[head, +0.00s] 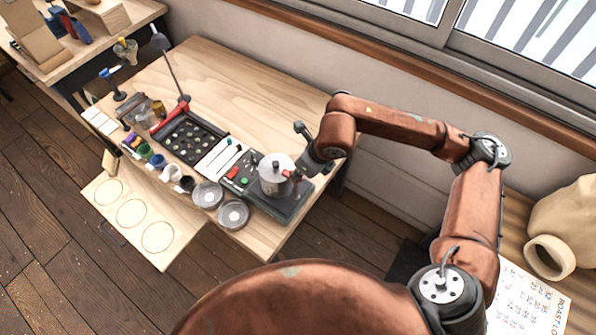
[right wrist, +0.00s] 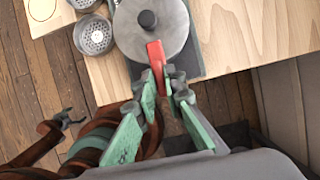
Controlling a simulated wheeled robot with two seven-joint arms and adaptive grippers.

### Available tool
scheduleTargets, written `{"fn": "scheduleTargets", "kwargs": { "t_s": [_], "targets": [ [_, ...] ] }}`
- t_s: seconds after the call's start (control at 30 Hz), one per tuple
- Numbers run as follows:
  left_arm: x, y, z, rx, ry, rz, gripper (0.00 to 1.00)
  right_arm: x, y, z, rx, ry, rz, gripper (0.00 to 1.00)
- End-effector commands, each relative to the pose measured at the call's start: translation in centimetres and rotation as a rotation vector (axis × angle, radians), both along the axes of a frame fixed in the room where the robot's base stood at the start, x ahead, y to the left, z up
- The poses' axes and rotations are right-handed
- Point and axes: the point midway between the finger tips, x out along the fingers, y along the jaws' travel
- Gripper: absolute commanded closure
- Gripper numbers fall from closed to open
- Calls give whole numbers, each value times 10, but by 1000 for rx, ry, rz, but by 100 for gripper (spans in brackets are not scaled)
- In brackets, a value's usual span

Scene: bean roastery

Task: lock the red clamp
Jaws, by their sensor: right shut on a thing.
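The red clamp (right wrist: 155,54) is a short red lever at the edge of a round grey metal lid (right wrist: 152,28) with a dark knob. In the head view the red clamp (head: 291,175) shows small at the right side of a silver canister (head: 273,180). My right gripper (right wrist: 166,76) has its fingertips closed around the outer end of the red lever. In the head view my right gripper (head: 302,168) reaches the canister from the right and partly hides the clamp. My left gripper (right wrist: 72,118) shows small in the right wrist view, fingers apart and empty, over the floor.
The canister stands on a dark base (head: 293,206) near the table's right end. Two round metal sieves (head: 233,214) are beside it. A black tray (head: 190,137), small cups and a lamp (head: 172,70) crowd the left. The table's back half (head: 250,85) is clear.

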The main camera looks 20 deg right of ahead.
Motion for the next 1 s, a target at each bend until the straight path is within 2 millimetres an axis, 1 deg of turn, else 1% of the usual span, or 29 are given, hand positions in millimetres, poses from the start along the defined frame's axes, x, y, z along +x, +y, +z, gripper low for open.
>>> {"fn": "scheduleTargets", "kwargs": {
  "t_s": [0.1, 0.13, 0.37, 0.63, 0.73, 0.87, 1.0],
  "targets": [
    [0, 0, 0, 0, 0, 0, 22, 2, -1, 2, 0, -5, -4, 100],
    [0, 0, 0, 0, 0, 0, 22, 2, -1, 2, 0, -5, -4, 88],
    [0, 0, 0, 0, 0, 0, 22, 1, 0, 1, 0, -2, -2, 72],
    [-1, 2, 0, 2, 1, 0, 22, 0, 0, 1, 0, -1, 0, 72],
    [-1, 2, 0, 2, 1, 1, 22, -1, -2, 7, 0, -2, 0, 72],
    [-1, 1, 0, 1, 1, 1, 22, -6, -6, 24, -1, -4, 0, 72],
    [0, 1, 0, 0, 0, 0, 22, -15, -14, 52, -1, -6, -1, 72]
  ]
}}
